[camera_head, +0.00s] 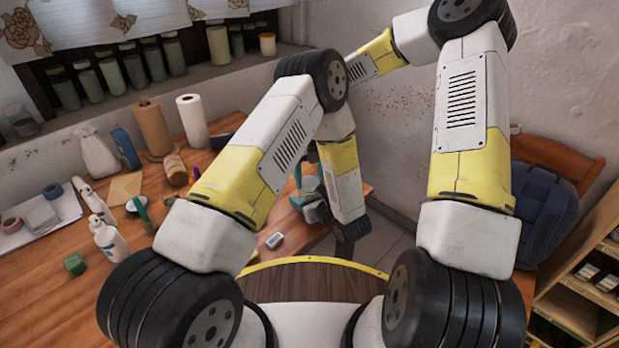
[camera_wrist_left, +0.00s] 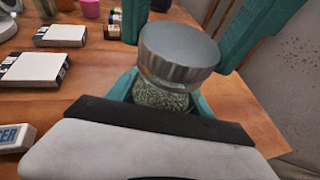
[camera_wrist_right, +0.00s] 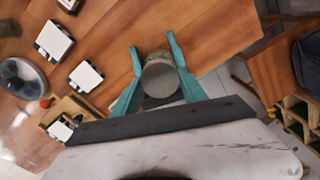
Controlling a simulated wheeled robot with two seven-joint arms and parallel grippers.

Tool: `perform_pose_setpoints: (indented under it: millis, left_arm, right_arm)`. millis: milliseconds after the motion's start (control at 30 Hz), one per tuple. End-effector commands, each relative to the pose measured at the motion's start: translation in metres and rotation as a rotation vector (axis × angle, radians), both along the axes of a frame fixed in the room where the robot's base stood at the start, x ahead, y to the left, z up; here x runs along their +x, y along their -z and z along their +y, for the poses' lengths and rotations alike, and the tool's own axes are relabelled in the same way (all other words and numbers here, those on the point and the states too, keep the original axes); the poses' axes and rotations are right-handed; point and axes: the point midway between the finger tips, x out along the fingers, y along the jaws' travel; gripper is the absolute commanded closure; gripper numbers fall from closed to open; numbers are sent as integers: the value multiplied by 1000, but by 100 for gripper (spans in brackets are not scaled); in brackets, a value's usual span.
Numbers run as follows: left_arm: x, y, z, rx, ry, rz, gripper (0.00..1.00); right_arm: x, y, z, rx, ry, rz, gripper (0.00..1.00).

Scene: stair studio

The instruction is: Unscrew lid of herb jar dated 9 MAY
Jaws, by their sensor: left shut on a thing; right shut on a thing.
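A herb jar (camera_wrist_left: 162,97) with green dried herbs and a ribbed grey metal lid (camera_wrist_left: 180,48) fills the middle of the left wrist view. My left gripper (camera_wrist_left: 165,102) is shut on the jar body below the lid. In that view the teal fingers of my right gripper come from above, on either side of the lid. In the right wrist view, my right gripper (camera_wrist_right: 153,44) is shut on the lid, whose flat top faces the camera. In the head view, teal parts of my right gripper (camera_head: 304,190) show beside a forearm. No date label is readable.
In the left wrist view, white-topped boxes (camera_wrist_left: 60,35) and a white block (camera_wrist_left: 15,136) lie left on the wooden table (camera_wrist_left: 100,70). The table edge is close on the right. A chair with a blue backpack (camera_head: 545,205) stands beyond. Bottles and paper rolls (camera_head: 193,120) stand at left.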

Motion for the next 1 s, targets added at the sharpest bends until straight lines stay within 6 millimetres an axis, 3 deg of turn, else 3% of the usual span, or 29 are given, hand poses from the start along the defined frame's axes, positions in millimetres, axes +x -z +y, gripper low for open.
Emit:
perform_pose_setpoints:
  millis: [600,1000]
  left_arm:
    - [0,0,0,0,0,-1,100]
    - [0,0,0,0,0,-1,100]
  right_arm:
    - [0,-20,0,0,2,-1,98]
    - [0,-22,0,0,1,0,98]
